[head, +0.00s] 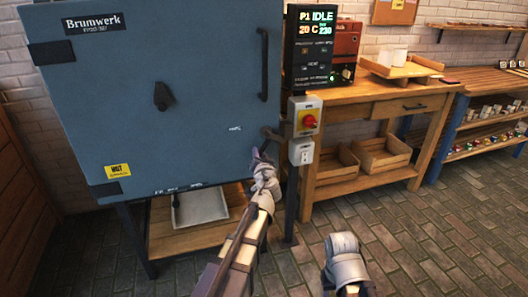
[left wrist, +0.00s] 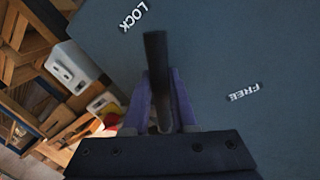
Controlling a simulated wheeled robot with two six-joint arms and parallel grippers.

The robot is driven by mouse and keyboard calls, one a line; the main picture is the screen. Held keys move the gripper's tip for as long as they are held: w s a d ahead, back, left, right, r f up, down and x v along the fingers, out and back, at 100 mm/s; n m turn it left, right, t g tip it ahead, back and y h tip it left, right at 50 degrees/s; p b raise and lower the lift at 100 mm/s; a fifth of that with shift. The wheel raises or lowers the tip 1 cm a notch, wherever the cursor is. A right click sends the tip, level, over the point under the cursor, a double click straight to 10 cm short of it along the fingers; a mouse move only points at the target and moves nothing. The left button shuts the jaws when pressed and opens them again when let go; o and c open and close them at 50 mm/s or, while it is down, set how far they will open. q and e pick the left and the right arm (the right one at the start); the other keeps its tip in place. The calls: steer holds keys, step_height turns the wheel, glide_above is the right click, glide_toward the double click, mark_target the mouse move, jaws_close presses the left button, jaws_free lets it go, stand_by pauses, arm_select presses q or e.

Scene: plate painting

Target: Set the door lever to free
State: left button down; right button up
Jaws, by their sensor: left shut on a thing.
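The blue-grey kiln door (head: 190,80) is closed and fills the left of the head view. The dark door lever (left wrist: 155,75) stands out from its face in the left wrist view. The LOCK mark (left wrist: 132,15) is up and left of the lever, and the FREE mark (left wrist: 243,92) is to its right. The lever's free end points between the two marks, nearer LOCK. My left gripper (left wrist: 163,105) is shut on the lever, one purple finger on each side. In the head view my left gripper (head: 258,156) is at the door's lower right edge and partly hides the lever.
A grey post beside the door carries a red-and-yellow switch (head: 309,121) and a white socket box (head: 301,152). A wooden bench (head: 385,105) stands to the right. The brick floor at right is clear.

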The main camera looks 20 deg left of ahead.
mark_target(251, 143)
arm_select(q)
steer(key=m+p, duration=0.1)
steer(key=a+r+m, duration=0.1)
steer(key=shift+s+a+r+m+p, duration=0.1)
steer(key=shift+s+r+m+p, duration=0.2)
steer(key=shift+s+p, duration=0.1)
steer(key=shift+s+a+r+m+g+y+p, duration=0.2)
steer(key=shift+r+m+g+p, duration=0.15)
steer(key=shift+m+p, duration=0.2)
steer(key=shift+s+a+r+m+g+y+p, duration=0.15)
steer(key=shift+r+m+g+y+p, duration=0.1)
steer(key=shift+r+m+p, duration=0.25)
steer(key=m+p, duration=0.1)
steer(key=r+m+p, duration=0.1)
steer(key=m, duration=0.1)
steer(key=shift+s+a+r, duration=0.1)
steer(key=shift+a+r, duration=0.05)
steer(key=shift+a, duration=0.15)
steer(key=shift+r+m+g+y+p, duration=0.5)
steer(key=shift+r+m+p, duration=0.15)
steer(key=shift+m, duration=0.3)
steer(key=c, duration=0.7)
jaws_free()
steer(key=shift+c, duration=0.2)
steer(key=shift+s, duration=0.1)
